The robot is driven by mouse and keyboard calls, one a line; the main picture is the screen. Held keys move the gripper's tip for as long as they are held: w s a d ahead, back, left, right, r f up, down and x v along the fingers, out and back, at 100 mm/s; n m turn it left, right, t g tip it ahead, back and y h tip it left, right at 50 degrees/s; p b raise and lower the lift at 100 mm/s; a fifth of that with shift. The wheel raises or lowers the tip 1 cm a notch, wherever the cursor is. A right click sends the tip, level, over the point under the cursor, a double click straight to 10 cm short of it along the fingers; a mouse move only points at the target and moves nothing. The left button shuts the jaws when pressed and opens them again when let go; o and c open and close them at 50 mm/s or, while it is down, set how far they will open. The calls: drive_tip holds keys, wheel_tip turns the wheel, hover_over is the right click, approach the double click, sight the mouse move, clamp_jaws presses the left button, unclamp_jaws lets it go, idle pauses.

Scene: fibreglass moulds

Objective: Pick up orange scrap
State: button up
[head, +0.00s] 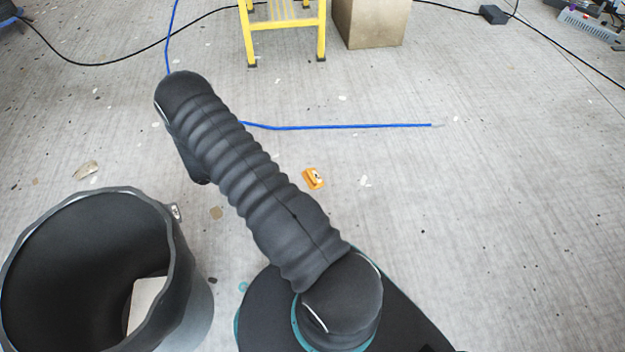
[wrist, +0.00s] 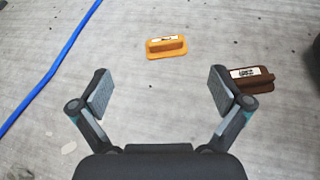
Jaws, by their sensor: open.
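The orange scrap (head: 313,178) lies on the grey floor, right of my arm in the head view. In the wrist view the orange scrap (wrist: 166,46) lies beyond my fingertips, roughly between their lines, with a pale label on top. My gripper (wrist: 162,92) is open and empty, apart from the scrap. In the head view my gripper is hidden behind my sleeved arm.
A brown labelled piece (wrist: 250,78) lies by the right finger in the wrist view. A blue hose (head: 340,127) runs along the floor. A dark bin (head: 190,290) stands at left. A yellow ladder (head: 322,30) and a box (head: 372,22) stand at the back.

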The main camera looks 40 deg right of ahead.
drive_tip(key=shift+n+t+h, duration=0.3)
drive_tip(key=shift+n, duration=0.4)
drive_tip(key=f, duration=0.3)
drive_tip(key=s+f, duration=0.1)
drive_tip(key=f, duration=0.1)
drive_tip(key=shift+d+f, duration=0.3)
drive_tip(key=shift+d, duration=0.05)
drive_tip(key=shift+d+f, duration=0.2)
drive_tip(key=shift+f, duration=0.05)
drive_tip(key=b, duration=0.1)
approach(309, 176)
drive_tip(key=x, duration=0.4)
drive_tip(key=shift+w+d, duration=0.1)
drive_tip(key=shift+d, duration=0.2)
drive_tip(key=shift+s+b+x, duration=0.15)
drive_tip(key=shift+b+x, duration=0.05)
drive_tip(key=shift+x, duration=1.1)
drive_tip(key=shift+s+b+x, duration=0.15)
drive_tip(key=shift+x, duration=1.15)
drive_tip(key=shift+a, duration=0.1)
drive_tip(key=c, duration=0.9)
